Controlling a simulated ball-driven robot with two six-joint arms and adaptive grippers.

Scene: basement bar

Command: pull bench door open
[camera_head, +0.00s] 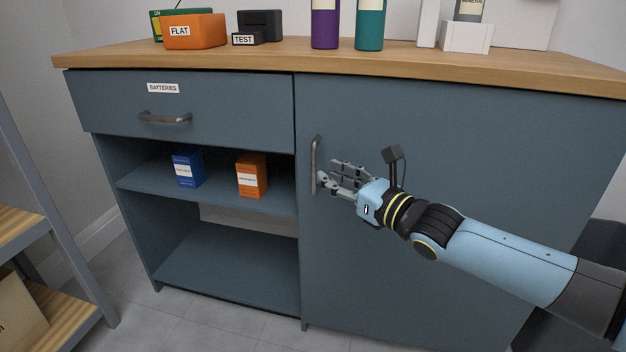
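The bench door (440,150) is a flat blue-grey panel on the right half of the bench, and it looks closed. Its vertical grey metal handle (315,165) is near the door's left edge. My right gripper (328,170) comes in from the right, just right of the handle, with its fingers pointing left toward it. The fingers look spread apart, with nothing seen between them. The lower fingertip is very close to the handle; I cannot tell whether it touches. My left gripper is not in view.
A closed drawer (215,110) labelled BATTERIES is left of the door, above open shelves (240,270) with a blue box (187,168) and an orange box (251,176). Bottles and boxes stand on the wooden top (290,56). A shelf rack (40,180) is at far left.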

